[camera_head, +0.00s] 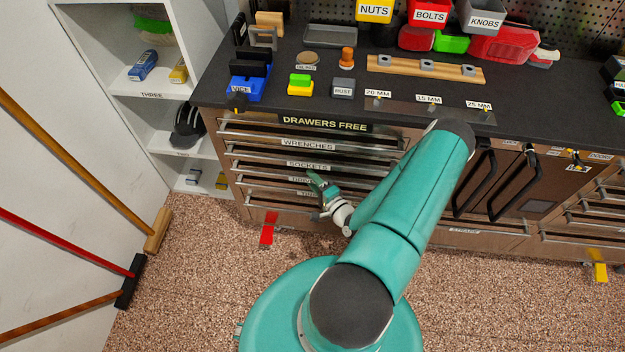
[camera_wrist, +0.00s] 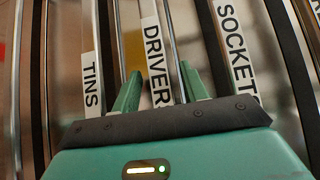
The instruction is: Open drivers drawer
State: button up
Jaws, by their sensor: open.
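The drivers drawer (camera_head: 299,180) is a low drawer in the chest front, below the sockets drawer (camera_head: 306,165). It looks shut, and my gripper partly hides it in the head view. My gripper (camera_head: 317,187) is in front of it. In the wrist view, my gripper (camera_wrist: 160,70) is open, with its two green fingers on either side of the DRIVERS label (camera_wrist: 155,45). A bright metal handle rail (camera_wrist: 172,35) runs beside that label. I cannot tell whether the fingers touch the drawer or rail.
The tins label (camera_wrist: 91,85) lies to the left in the wrist view. The wrenches drawer (camera_head: 308,144) is above the sockets drawer. A red pedal-like part (camera_head: 267,232) sits at the chest's foot. The speckled floor (camera_head: 200,280) is clear in front.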

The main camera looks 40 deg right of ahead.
jog(key=shift+w, duration=0.3)
grip_shut()
